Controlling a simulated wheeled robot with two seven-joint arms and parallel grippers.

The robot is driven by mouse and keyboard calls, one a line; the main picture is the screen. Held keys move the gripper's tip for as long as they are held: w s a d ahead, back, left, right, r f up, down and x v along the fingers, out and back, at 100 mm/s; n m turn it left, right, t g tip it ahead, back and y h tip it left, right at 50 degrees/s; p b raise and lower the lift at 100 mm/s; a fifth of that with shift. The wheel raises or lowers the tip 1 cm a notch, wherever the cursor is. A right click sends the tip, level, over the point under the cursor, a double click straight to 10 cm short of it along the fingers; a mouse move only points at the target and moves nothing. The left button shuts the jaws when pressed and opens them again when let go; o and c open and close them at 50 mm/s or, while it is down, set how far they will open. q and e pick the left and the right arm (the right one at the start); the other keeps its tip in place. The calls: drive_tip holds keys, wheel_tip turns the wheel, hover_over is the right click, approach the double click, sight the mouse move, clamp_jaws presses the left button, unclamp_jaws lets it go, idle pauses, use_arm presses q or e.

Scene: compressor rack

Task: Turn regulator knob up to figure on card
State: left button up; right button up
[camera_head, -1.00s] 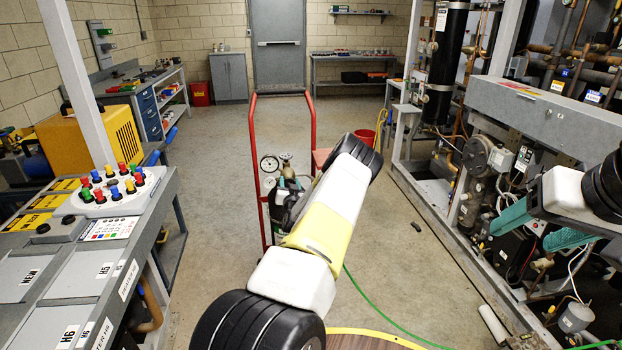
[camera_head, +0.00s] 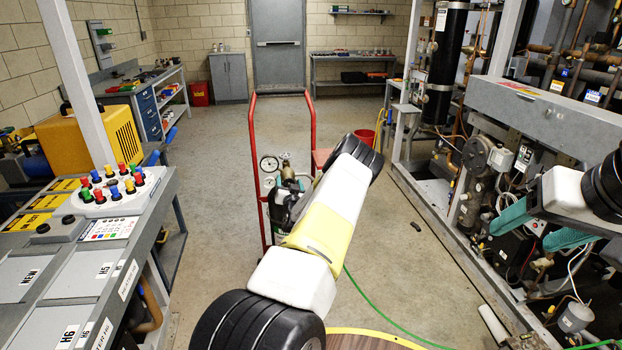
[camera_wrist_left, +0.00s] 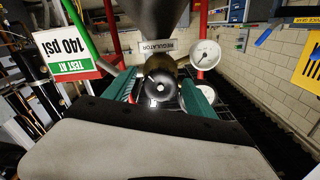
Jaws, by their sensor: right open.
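The regulator knob (camera_wrist_left: 160,84) is round and dark, under the REGULATOR label (camera_wrist_left: 156,47) in the left wrist view. My left gripper (camera_wrist_left: 160,98) has its two teal fingers on either side of the knob, with narrow gaps showing. In the head view my own arm hides it. The card (camera_wrist_left: 66,53) reads "TEST AT 140 psi". A white gauge (camera_wrist_left: 205,55) is right of the knob; its reading is too small to tell. In the head view the gauge (camera_head: 269,163) is on the red trolley (camera_head: 254,150). My right gripper (camera_head: 540,228) is open and empty.
The compressor rack (camera_head: 545,115) stands at the right, near my right gripper. A control panel (camera_head: 75,255) with coloured knobs is at the left. A green hose (camera_head: 375,300) lies on the floor. The floor behind the trolley is clear.

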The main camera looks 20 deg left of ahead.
use_arm(q)
drive_tip(key=v, duration=0.7)
drive_tip(key=shift+s+d, duration=0.2)
drive_tip(key=shift+s, duration=0.15)
drive_tip(key=s+d+r+n+g+h, duration=0.1)
drive_tip(key=s+d+r+g+h, duration=0.3)
drive_tip(key=d+r, duration=0.6)
drive_tip(key=s+d+r+n+g+h, duration=0.2)
drive_tip(key=s+d+r+h, duration=0.3)
drive_tip(key=d+r, duration=0.55)
drive_tip(key=s+d+r+m+g+h, duration=0.1)
drive_tip(key=s+d+r+m, duration=0.1)
drive_tip(key=s, duration=0.7)
drive_tip(key=s+d+r+m+g+h, duration=0.1)
drive_tip(key=s+d+r+m, duration=0.1)
drive_tip(key=s, duration=0.8)
drive_tip(key=s+d+r+m+g, duration=0.1)
drive_tip(key=s+d+r, duration=0.3)
drive_tip(key=s, duration=0.5)
wheel_tip(320, 180, up, 2)
drive_tip(key=shift+s+r+m+h, duration=0.1)
drive_tip(key=shift+s+m+h, duration=0.15)
drive_tip(key=shift+m+h, duration=0.25)
